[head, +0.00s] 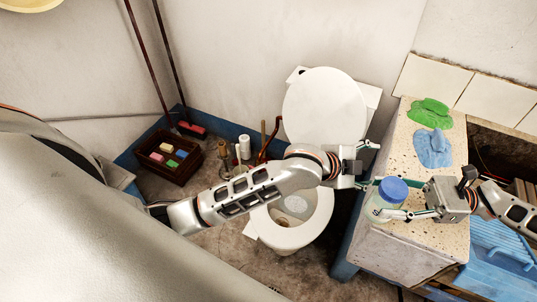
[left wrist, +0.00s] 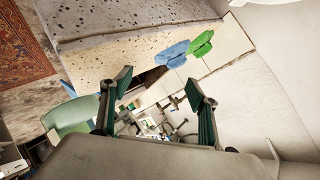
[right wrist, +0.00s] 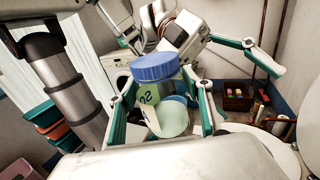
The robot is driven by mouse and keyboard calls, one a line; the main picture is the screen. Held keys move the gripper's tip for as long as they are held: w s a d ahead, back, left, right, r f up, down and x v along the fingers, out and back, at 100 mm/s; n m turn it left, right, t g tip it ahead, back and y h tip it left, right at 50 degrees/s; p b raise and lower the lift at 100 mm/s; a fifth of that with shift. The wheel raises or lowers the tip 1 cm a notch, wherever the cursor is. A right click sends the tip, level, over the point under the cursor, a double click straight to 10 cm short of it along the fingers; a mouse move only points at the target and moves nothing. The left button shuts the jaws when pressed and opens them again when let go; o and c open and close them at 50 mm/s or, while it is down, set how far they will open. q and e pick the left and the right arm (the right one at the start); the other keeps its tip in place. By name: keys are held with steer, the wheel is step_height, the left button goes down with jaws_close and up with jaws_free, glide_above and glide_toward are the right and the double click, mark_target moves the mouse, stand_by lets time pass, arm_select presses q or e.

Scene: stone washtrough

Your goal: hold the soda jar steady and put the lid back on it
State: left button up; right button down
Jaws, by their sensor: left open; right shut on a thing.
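The soda jar (head: 378,209) is a clear jar with pale contents, near the front left corner of the speckled stone top. In the right wrist view the jar (right wrist: 172,118) shows a green and white label. The blue lid (head: 393,189) sits over the jar's mouth, and it also shows in the right wrist view (right wrist: 155,67); I cannot tell how tightly it sits. My right gripper (head: 384,203) is shut on the jar's body, a finger at each side. My left gripper (head: 370,165) is open and empty, up and left of the lid, apart from it.
A green cloth (head: 429,111) and a blue cloth (head: 433,148) lie farther back on the stone top (head: 400,245). A toilet (head: 324,105) with its lid up stands to the left. A dark crate (head: 168,157) with coloured blocks is on the floor. A blue washboard-like object (head: 497,255) is at right.

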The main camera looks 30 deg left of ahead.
arm_select(q)
steer(key=s+a+f+n+y, duration=0.5)
steer(key=s+a+f+n, duration=0.8)
steer(key=s+a+f, duration=0.9)
steer(key=shift+s+a+f, duration=0.3)
steer(key=shift+s+f, duration=0.15)
steer(key=shift+s, duration=0.55)
steer(key=shift+d, duration=0.1)
arm_select(e)
steer(key=shift+d, duration=0.1)
